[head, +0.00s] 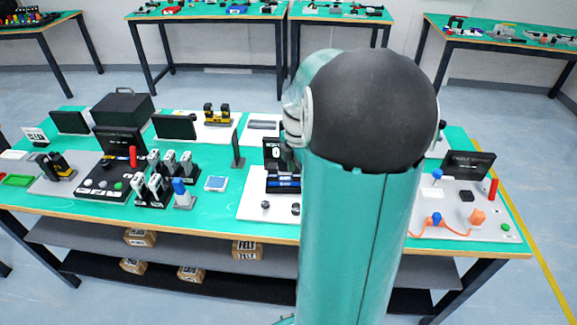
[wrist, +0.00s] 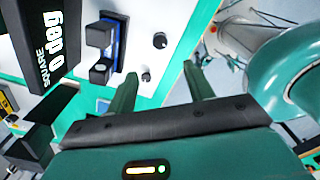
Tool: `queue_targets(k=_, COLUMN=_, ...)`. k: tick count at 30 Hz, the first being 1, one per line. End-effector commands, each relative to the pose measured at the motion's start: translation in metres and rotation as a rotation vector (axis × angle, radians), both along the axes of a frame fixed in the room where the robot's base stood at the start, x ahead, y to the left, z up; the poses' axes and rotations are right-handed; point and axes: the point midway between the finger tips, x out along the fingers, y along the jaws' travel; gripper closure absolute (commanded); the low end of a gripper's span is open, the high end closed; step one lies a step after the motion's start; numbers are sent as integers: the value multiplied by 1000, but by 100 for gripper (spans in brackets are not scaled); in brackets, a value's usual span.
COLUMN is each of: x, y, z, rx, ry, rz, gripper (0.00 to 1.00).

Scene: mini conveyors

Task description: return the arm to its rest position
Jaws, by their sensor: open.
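My gripper (wrist: 160,70) shows in the wrist view with its two green fingers apart and nothing between them. Its fingertips point toward the table's front edge and the white base plate (wrist: 175,20) with black knobs. I cannot tell how high above the table it is. In the head view my raised teal arm with its dark round joint fills the middle right, and the gripper is hidden. A small black and blue conveyor (head: 284,183) stands on its white plate just left of my arm; it also shows in the wrist view (wrist: 112,45).
The green table (head: 100,205) holds a black case (head: 123,106), grey-and-black devices (head: 160,187) and a black sign (wrist: 50,45). At right, a white board (head: 455,215) carries an orange cable. Small boxes (head: 247,249) lie on the lower shelf.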

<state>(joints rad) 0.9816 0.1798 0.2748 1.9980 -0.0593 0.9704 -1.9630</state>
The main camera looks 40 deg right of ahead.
Motion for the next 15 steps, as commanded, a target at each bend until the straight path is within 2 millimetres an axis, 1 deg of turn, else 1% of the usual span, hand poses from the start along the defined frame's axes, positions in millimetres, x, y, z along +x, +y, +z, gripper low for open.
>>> queue_targets(k=7, x=0, y=0, z=0, rx=0, ry=0, rz=0, gripper=48)
queue_targets(k=10, x=1, y=4, z=2, rx=-5, ry=-3, rz=-9, gripper=48)
queue_targets(k=13, x=5, y=18, z=12, rx=-25, ry=-13, rz=-51, gripper=48)
queue_targets(k=15, x=9, y=36, z=23, rx=-45, ry=-28, rz=-106, gripper=48)
